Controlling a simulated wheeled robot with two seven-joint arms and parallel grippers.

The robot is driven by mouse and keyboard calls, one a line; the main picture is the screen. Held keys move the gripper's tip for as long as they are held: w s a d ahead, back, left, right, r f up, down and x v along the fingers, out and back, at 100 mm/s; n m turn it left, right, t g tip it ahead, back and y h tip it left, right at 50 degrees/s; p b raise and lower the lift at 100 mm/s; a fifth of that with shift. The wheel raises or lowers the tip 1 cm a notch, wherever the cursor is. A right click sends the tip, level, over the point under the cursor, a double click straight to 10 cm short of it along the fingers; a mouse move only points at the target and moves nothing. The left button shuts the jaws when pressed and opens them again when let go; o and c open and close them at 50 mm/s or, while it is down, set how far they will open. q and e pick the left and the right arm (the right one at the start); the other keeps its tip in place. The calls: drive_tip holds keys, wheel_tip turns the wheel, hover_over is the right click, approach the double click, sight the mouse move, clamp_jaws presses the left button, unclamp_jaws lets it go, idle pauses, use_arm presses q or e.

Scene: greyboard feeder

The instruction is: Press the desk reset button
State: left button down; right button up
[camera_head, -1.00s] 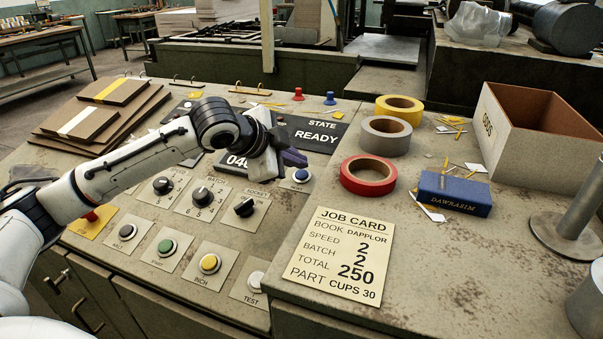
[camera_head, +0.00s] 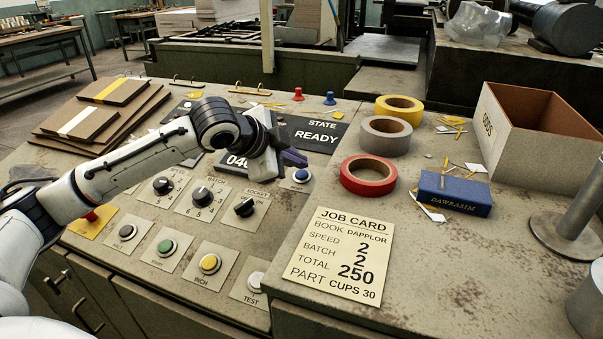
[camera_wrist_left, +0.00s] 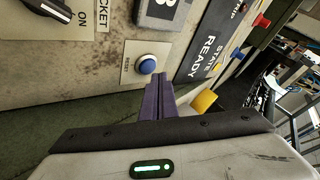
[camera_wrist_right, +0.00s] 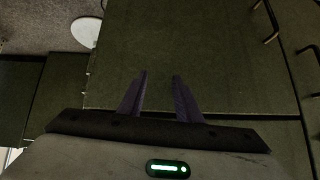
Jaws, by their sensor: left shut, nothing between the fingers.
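The desk reset button is a blue round button (camera_head: 301,175) on a pale label plate, on the sloped control desk below the state display. It also shows in the left wrist view (camera_wrist_left: 147,65), just beyond and slightly left of the fingertips. My left gripper (camera_head: 296,158) is shut and empty, its purple fingers (camera_wrist_left: 158,82) together. It hovers close to the button, on its far side in the head view; I cannot tell the exact gap. My right gripper (camera_wrist_right: 160,78) is open and empty in front of dark green cabinet panels; it is out of the head view.
The state display (camera_head: 318,135) reads READY. A socket knob (camera_head: 244,207), a batch knob (camera_head: 203,196) and the white test button (camera_head: 256,280) sit nearby. A red tape roll (camera_head: 368,176) and the job card (camera_head: 338,253) lie to the right. My left forearm crosses the desk.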

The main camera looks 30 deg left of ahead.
use_arm(q)
drive_tip(key=shift+f, duration=0.1)
drive_tip(key=shift+w+f, duration=0.1)
drive_tip(key=shift+f, duration=0.25)
drive_tip(key=shift+w+f+p, duration=0.1)
drive_tip(key=shift+f+p, duration=0.2)
drive_tip(key=shift+f, duration=0.2)
idle(0.6)
drive_tip(key=shift+r, duration=0.1)
drive_tip(key=shift+s+r+p, duration=0.2)
drive_tip(key=shift+r+p, duration=0.6)
drive_tip(key=shift+p, duration=0.35)
drive_tip(key=r+p, duration=0.2)
drive_tip(key=s+r+p, duration=0.1)
drive_tip(key=r+p, duration=0.2)
drive_tip(key=shift+s+d, duration=0.1)
drive_tip(key=shift+d, duration=0.05)
